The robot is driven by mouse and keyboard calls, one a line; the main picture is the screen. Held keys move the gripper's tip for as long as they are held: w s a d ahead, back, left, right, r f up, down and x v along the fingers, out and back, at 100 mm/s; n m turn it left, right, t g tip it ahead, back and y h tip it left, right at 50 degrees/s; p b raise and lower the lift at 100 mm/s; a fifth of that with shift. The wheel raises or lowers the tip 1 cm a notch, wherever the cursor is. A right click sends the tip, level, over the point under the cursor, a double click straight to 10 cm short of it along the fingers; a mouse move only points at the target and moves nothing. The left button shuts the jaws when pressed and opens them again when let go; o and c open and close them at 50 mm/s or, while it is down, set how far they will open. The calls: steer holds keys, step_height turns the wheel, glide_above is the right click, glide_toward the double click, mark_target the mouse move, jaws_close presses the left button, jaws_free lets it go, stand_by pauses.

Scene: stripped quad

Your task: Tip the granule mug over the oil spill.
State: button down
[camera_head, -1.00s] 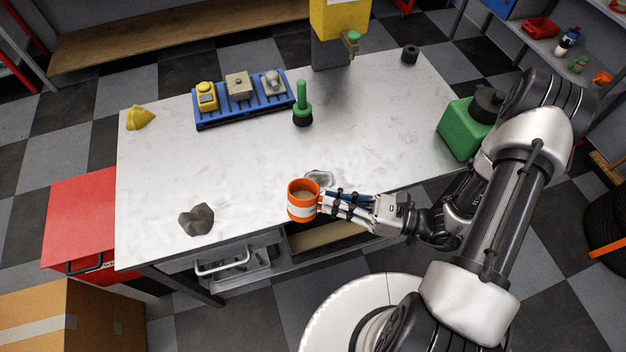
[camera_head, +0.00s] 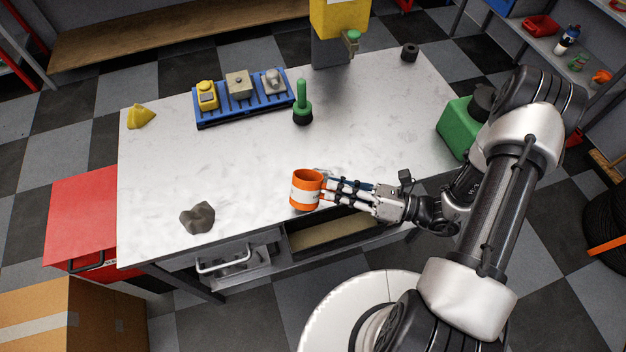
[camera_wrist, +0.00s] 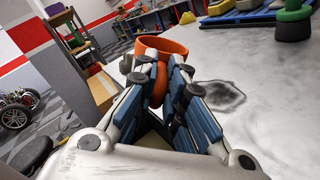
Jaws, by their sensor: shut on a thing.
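The orange mug (camera_head: 306,192) with a white band is over the front part of the white worktop. My gripper (camera_head: 328,187) is shut on the mug from the right. In the wrist view the mug (camera_wrist: 163,47) shows between the fingertips (camera_wrist: 160,82). The oil spill (camera_wrist: 219,96) is a grey, dark-edged puddle on the worktop, right of the fingers. In the head view the mug and fingers mostly hide it.
A grey rock-like lump (camera_head: 197,217) lies at front left and a yellow wedge (camera_head: 140,116) at back left. A blue rack (camera_head: 245,113) with several items stands at the back, beside a green-handled tool (camera_head: 303,105). A green can (camera_head: 456,127) stands right. The worktop's middle is clear.

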steer(key=shift+w+d+r+m+p, duration=0.1)
steer(key=shift+w+r+m+p, duration=0.15)
steer(key=shift+m, duration=0.3)
steer(key=shift+w+d+r+m+p, duration=0.15)
steer(key=shift+w+m+p, duration=0.15)
steer(key=shift+m, duration=0.25)
stand_by(0.3)
steer(key=shift+w+f+m+b, duration=0.1)
steer(key=shift+f+m+b, duration=0.1)
steer(key=shift+f+m, duration=0.5)
steer(key=shift+w+f+m+b, duration=0.1)
steer(key=shift+f+m+b, duration=0.15)
steer(key=shift+m, duration=0.75)
stand_by(3.6)
steer(key=shift+w+m, duration=0.1)
steer(key=shift+m, duration=0.3)
stand_by(0.9)
